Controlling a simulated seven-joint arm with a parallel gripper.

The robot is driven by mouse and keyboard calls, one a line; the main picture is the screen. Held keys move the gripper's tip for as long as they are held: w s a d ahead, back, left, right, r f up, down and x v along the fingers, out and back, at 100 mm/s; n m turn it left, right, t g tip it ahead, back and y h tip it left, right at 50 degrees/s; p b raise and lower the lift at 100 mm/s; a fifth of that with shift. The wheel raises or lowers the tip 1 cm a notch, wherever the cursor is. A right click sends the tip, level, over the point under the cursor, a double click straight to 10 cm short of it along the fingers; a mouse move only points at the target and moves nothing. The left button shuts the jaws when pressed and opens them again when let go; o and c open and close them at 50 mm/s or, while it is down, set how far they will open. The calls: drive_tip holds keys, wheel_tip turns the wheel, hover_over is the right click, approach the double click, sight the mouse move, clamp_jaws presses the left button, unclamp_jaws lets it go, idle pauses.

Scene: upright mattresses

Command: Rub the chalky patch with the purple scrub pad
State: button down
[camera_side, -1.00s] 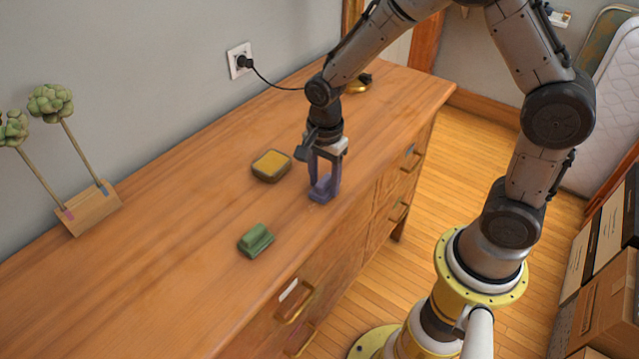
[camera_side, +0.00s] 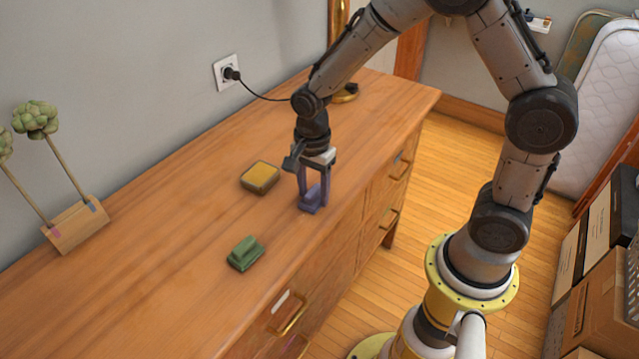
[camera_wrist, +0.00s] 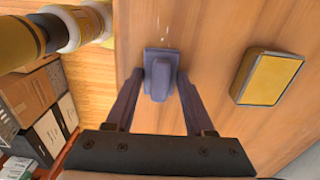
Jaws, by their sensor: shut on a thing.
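The purple scrub pad (camera_side: 311,200) has a flat base and a raised grip. My gripper (camera_side: 314,187) is shut on that grip, pointing down over the front part of the dresser top. In the wrist view the pad (camera_wrist: 160,60) sits between the two fingertips (camera_wrist: 160,77). The pad is at or very close to the wood; I cannot tell if it touches. A few faint pale specks (camera_wrist: 165,38) show on the wood just beyond the pad in the wrist view. They may be the chalky patch; any part under the pad is hidden.
On the dresser top (camera_side: 150,260), a yellow-topped block (camera_side: 260,177) lies left of my gripper and a green pad (camera_side: 245,253) lies nearer the camera. A wooden stand with green balls on sticks (camera_side: 75,225) is far left. A black cord (camera_side: 262,95) runs behind.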

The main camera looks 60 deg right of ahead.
sight(301, 217)
drive_tip(key=shift+a, duration=2.4)
drive_tip(key=shift+d, duration=3.9)
drive_tip(key=shift+a, duration=3.9)
drive_tip(key=shift+d, duration=3.95)
